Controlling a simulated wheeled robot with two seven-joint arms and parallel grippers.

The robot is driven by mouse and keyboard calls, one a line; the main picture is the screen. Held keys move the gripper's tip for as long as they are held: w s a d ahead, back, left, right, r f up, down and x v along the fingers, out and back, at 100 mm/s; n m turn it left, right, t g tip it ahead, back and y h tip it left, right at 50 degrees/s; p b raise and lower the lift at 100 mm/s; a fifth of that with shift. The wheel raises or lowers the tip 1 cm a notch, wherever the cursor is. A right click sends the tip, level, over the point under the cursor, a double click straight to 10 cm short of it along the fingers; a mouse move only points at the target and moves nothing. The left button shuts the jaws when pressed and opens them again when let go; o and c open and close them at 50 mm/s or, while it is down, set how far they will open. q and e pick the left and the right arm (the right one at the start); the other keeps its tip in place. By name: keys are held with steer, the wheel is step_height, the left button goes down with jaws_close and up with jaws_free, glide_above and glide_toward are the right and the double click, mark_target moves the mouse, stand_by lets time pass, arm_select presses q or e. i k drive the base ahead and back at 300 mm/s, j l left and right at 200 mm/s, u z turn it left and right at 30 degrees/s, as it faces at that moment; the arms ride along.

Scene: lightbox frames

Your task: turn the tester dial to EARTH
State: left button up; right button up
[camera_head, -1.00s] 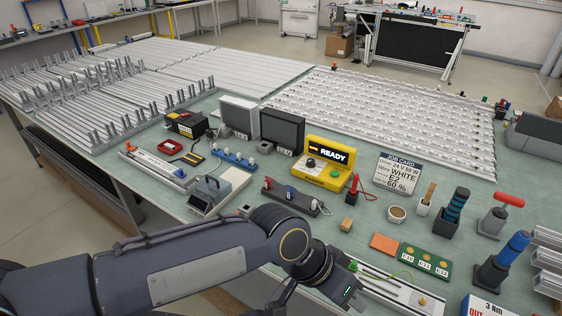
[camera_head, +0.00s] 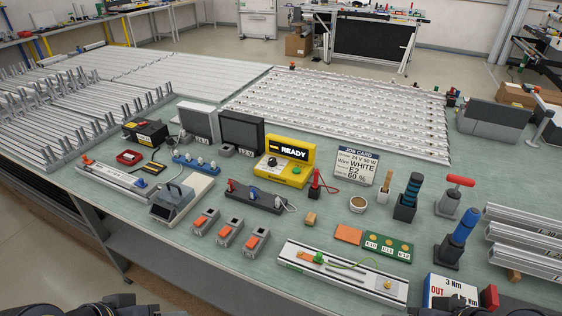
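The tester (camera_head: 284,170) is a yellow case with a raised lid, standing near the middle of the bench. Its black display reads READY in white letters. Neither gripper shows. Only dark parts of my arms show at the bottom edge, well apart from the tester.
A red probe (camera_head: 315,184) stands just right of the tester, and a dark power strip (camera_head: 255,197) lies in front. A job card (camera_head: 356,166) stands behind right. Orange-topped blocks (camera_head: 230,233) and a rail with a wire (camera_head: 342,273) lie nearer the front edge.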

mark_target(272, 163)
steer(key=i+j+u, duration=0.1)
steer(key=i+j, duration=0.2)
steer(key=j, duration=0.25)
steer(key=i+j, duration=0.35)
steer(key=j, duration=0.15)
steer(key=i+j+u, duration=0.15)
steer(key=i+j, duration=0.2)
steer(key=j, duration=0.2)
